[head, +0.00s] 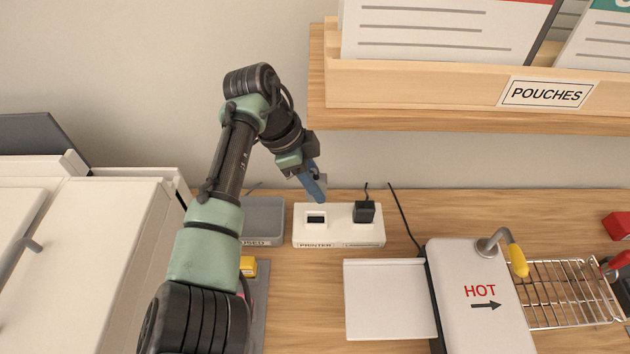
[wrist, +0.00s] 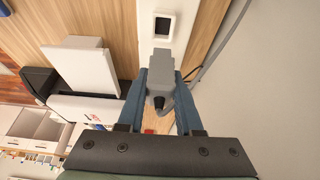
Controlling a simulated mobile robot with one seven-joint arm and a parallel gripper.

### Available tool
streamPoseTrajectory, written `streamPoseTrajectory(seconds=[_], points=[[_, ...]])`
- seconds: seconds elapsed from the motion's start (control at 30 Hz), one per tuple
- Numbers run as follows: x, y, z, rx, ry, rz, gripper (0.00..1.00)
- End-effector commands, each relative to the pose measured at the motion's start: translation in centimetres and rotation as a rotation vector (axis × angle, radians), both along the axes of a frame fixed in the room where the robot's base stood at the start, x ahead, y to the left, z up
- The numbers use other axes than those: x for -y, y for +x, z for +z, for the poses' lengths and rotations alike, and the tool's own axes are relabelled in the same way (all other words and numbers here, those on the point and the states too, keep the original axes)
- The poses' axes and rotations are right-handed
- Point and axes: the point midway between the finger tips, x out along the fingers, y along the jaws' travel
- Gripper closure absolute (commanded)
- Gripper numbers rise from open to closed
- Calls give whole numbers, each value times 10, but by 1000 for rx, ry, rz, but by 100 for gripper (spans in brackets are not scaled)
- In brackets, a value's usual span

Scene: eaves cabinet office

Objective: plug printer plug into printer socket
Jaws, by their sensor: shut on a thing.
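My gripper (head: 319,196) has blue fingers and is shut on a grey printer plug (wrist: 160,66). The plug's cable end faces back between the fingers in the wrist view. The plug is hard to make out in the head view. The white socket block (head: 338,236) stands on the desk, with an empty printer socket (head: 316,219) above its PRINTER label. In the wrist view the empty socket (wrist: 160,24) shows beyond the plug's tip, apart from it. The fingertips appear just behind and above the block, near that socket.
A black plug (head: 364,211) sits in the block's right socket, its cable running back. A grey tray (head: 263,217) stands left. A white laminator marked HOT (head: 470,290) is front right, and a wooden shelf (head: 430,118) overhangs behind. A white printer (head: 75,265) fills the left.

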Motion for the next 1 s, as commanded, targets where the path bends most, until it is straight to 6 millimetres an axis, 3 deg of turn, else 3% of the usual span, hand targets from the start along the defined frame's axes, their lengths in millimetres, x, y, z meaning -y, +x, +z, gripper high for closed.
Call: streamPoseTrajectory(seconds=[0.63,1.0], points=[[0,0,-53,-1,1,0,100],[0,0,-58,-1,1,-1,100]])
